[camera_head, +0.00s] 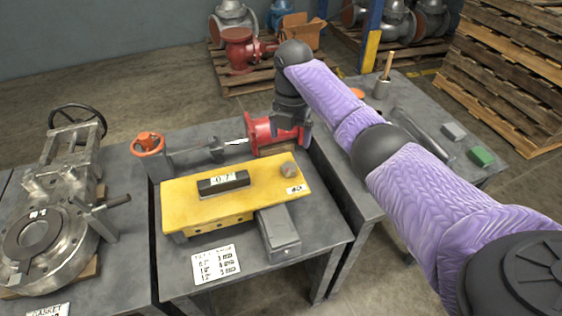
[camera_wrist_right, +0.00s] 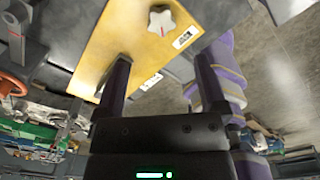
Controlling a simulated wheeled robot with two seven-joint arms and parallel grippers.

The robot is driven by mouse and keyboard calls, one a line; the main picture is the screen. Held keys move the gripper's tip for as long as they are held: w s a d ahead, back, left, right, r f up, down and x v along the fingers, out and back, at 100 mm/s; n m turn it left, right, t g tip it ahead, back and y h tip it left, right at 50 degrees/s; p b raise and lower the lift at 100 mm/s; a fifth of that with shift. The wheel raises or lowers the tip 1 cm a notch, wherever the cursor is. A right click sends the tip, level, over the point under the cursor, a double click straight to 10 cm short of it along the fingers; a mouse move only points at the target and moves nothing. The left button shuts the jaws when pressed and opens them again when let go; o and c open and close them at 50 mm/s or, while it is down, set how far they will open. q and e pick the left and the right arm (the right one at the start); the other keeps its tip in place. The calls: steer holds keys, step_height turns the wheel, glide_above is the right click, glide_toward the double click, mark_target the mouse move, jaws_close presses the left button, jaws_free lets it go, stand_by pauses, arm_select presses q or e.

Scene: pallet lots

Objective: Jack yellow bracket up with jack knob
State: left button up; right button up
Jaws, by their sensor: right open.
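The yellow bracket (camera_head: 240,205) lies on the grey middle table, with a dark labelled block (camera_head: 222,183) on top. It also fills the upper part of the right wrist view (camera_wrist_right: 130,45). A grey knob (camera_head: 288,170) stands at the bracket's right end. In the right wrist view this knob (camera_wrist_right: 162,22) is pale and star-shaped with a red mark. My right gripper (camera_head: 290,125) points down behind the knob, near the red flanged piece. Its two fingers (camera_wrist_right: 162,85) are apart, with nothing between them and the knob beyond their tips. My left gripper is out of view.
A red flanged piece (camera_head: 272,136) and an orange handwheel (camera_head: 147,144) lie behind the bracket. A grey block (camera_head: 278,235) and a printed card (camera_head: 216,264) are at its front. A large valve (camera_head: 50,220) stands left. My right arm spans the right side.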

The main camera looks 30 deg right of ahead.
mark_target(290, 167)
step_height(290, 167, down, 9)
steer(key=b, duration=0.4)
steer(key=shift+s+f, duration=0.1)
steer(key=shift+f, duration=0.25)
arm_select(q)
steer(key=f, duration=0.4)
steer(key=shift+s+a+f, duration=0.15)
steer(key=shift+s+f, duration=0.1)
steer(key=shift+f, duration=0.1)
arm_select(e)
steer(key=shift+r, duration=0.1)
steer(key=c, duration=0.5)
jaws_close()
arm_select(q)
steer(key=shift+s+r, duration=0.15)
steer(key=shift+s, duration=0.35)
